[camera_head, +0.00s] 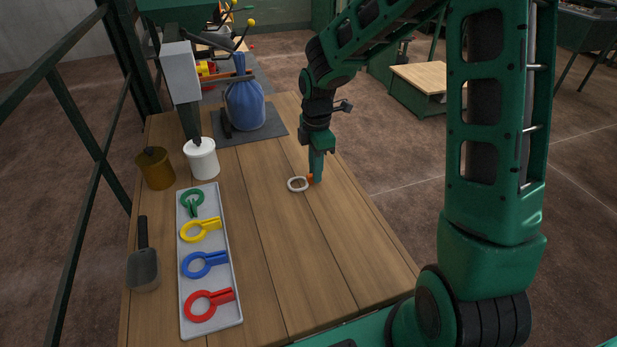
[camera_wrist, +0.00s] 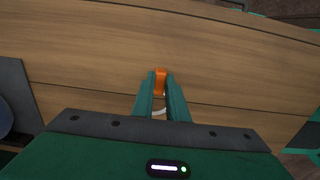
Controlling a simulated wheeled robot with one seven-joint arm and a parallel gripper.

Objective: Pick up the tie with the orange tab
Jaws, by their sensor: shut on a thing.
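The tie (camera_head: 297,184) is a white ring with an orange tab (camera_head: 310,177). It is at the table's middle right, at or just above the wood; I cannot tell which. My gripper (camera_head: 316,180) points down beside the ring and is shut on the orange tab. In the wrist view the orange tab (camera_wrist: 160,80) sits between the two green fingertips (camera_wrist: 160,88). Part of the white ring (camera_wrist: 172,114) shows between the fingers, and the rest is hidden by my gripper.
A grey tray (camera_head: 214,322) with green, yellow, blue and red ring ties stands at the left. A scoop (camera_head: 143,268), a brown jar (camera_head: 156,172) and a white jar (camera_head: 202,160) are near it. A blue bag (camera_head: 245,104) stands on a dark mat (camera_head: 273,134) behind. The front right wood is clear.

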